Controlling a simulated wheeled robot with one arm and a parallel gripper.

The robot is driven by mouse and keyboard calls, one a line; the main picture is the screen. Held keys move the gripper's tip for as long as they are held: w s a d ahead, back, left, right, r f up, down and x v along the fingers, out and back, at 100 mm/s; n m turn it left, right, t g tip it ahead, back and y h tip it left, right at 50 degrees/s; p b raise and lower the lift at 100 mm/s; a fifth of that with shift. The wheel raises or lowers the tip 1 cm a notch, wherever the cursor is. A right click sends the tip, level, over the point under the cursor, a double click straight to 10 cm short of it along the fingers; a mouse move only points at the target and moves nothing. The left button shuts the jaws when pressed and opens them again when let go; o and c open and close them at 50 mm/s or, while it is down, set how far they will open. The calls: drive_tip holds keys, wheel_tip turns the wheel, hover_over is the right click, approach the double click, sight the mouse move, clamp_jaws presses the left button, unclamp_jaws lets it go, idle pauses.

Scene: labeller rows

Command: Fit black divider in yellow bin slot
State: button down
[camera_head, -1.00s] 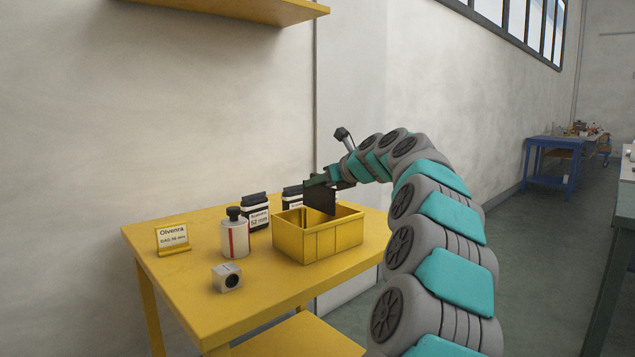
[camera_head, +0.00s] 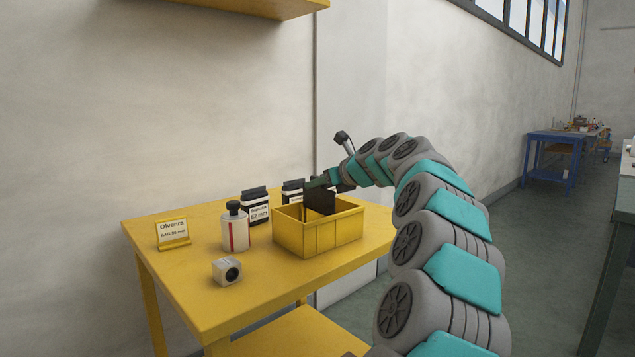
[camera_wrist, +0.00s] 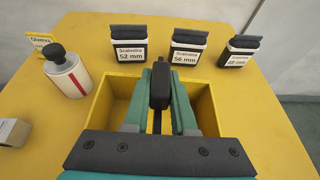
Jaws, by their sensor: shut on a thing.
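The yellow bin (camera_head: 318,240) stands on the yellow table, open at the top. Its rim also shows in the wrist view (camera_wrist: 104,104). My gripper (camera_head: 322,181) is shut on the black divider (camera_head: 321,201) above the bin. The divider is upright, with its lower part inside the bin and hidden by the front wall. In the wrist view my gripper (camera_wrist: 160,92) has the divider's dark top (camera_wrist: 160,86) between its teal fingers. The slot is hidden, and I cannot tell whether the divider's edges sit in it.
Black labelled containers (camera_wrist: 128,47) (camera_wrist: 187,48) (camera_wrist: 238,53) stand behind the bin. A white bottle (camera_head: 234,232), a small pale cube (camera_head: 227,271) and a sign (camera_head: 172,233) are to its left. The yellow table (camera_head: 180,290) has free room at the front.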

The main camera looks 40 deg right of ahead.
sight(334, 205)
drive_tip(key=shift+f, duration=3.5)
drive_tip(key=c, duration=0.7)
unclamp_jaws()
drive_tip(key=shift+o, duration=0.2)
drive_tip(key=shift+s, duration=0.1)
drive_tip(key=v, duration=0.7)
drive_tip(key=shift+s+r+b, duration=0.15)
drive_tip(key=shift+s+b, duration=0.1)
drive_tip(key=shift+b, duration=0.05)
